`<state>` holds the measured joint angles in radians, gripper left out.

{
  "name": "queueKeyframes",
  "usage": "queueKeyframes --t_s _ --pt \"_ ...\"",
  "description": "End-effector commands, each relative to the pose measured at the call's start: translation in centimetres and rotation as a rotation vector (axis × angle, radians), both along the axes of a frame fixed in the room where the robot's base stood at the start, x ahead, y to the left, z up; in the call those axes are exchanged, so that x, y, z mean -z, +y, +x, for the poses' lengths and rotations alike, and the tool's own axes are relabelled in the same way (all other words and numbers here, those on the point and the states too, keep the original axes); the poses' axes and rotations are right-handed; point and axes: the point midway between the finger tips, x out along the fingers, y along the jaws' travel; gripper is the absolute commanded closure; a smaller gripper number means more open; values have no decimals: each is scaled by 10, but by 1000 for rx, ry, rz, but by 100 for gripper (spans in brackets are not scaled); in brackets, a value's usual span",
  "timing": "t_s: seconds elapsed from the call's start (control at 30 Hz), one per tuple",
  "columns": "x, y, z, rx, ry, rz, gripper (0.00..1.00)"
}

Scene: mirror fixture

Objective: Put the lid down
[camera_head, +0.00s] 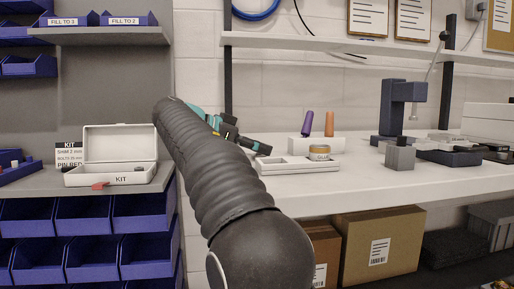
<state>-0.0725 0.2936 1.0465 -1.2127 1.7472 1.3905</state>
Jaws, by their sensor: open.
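A white box marked KIT (122,179) sits on the grey shelf at the left. Its lid (120,142) stands raised at the back of the box, so the box is open. A red piece (100,185) shows at the box's front edge, and a small dark item lies inside. My gripper (262,149) is teal and black and points right, over the white workbench and well to the right of the box. It is open, with nothing seen between its fingers. My dark arm hides part of it and part of the bench.
A small sign (69,155) stands left of the box. Blue bins (90,222) fill the rack below. On the bench are a white tray (285,167), a jar marked GLUE (319,152), a purple and orange handled holder (318,143) and a blue press (397,108).

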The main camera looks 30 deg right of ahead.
Motion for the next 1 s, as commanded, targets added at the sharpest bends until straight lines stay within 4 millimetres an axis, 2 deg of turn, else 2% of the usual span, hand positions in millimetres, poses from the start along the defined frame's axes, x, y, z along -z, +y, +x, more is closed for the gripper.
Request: queueKeyframes --t_s 0.17,0.5,0.63,0.8,1.0 --pt "-8 12 1 -2 -1 0 57" --pt "-34 74 3 -4 0 0 57" --pt "-41 93 3 -2 0 0 57" --pt "-46 107 3 -1 1 0 57" --pt "-48 111 3 1 -1 0 57"
